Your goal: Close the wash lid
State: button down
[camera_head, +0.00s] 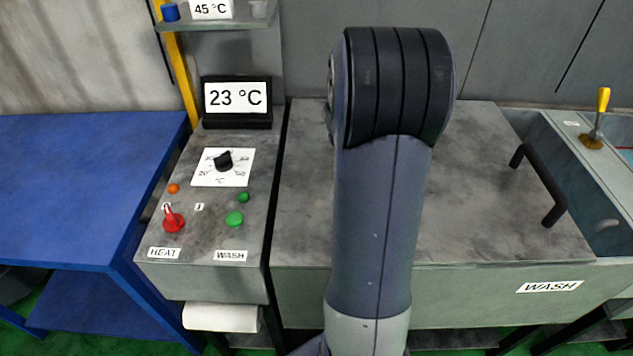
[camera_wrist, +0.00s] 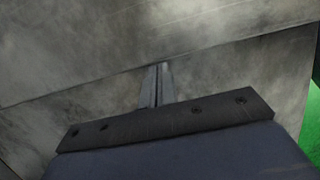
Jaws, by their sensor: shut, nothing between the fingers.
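The wash lid (camera_head: 480,200) is a grey mottled plate in the head view. It lies flat, level with the top of the grey wash tank (camera_head: 460,285), which has a WASH label. A black bar handle (camera_head: 538,186) is on the lid's right side. My arm stands in front of the lid and hides its middle. My gripper does not show in the head view. In the wrist view my gripper (camera_wrist: 159,70) is shut and empty, in front of mottled grey surfaces divided by a slanting edge. Whether it touches them cannot be told.
Left of the lid is a control panel (camera_head: 205,265) with a 23 °C display (camera_head: 236,98), a red switch (camera_head: 172,220) and a green button (camera_head: 234,218). A blue table (camera_head: 75,190) stands further left. A yellow-handled lever (camera_head: 600,110) is at the right.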

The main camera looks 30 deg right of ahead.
aim_at(440, 194)
jog(key=s+d+p, duration=0.1)
jog(key=s+d, duration=0.2)
jog(key=d, duration=0.2)
jog(key=s+d+p, duration=0.1)
jog(key=s+d, duration=0.3)
jog(key=d, duration=0.2)
jog(key=s+d+p, duration=0.1)
jog(key=s+d, duration=0.3)
jog(key=d, duration=0.2)
jog(key=shift+s+p, duration=0.2)
jog(key=shift+p, duration=0.1)
jog(key=shift+r, duration=0.1)
jog(key=shift+w, duration=0.1)
jog(key=shift+w+a, duration=0.25)
jog(key=shift+a, duration=0.05)
jog(key=w+a, duration=0.1)
jog(key=a, duration=0.1)
jog(key=shift+w+a, duration=0.35)
jog(key=v, duration=1)
jog(key=shift+b, duration=0.3)
jog(key=shift+a, duration=0.1)
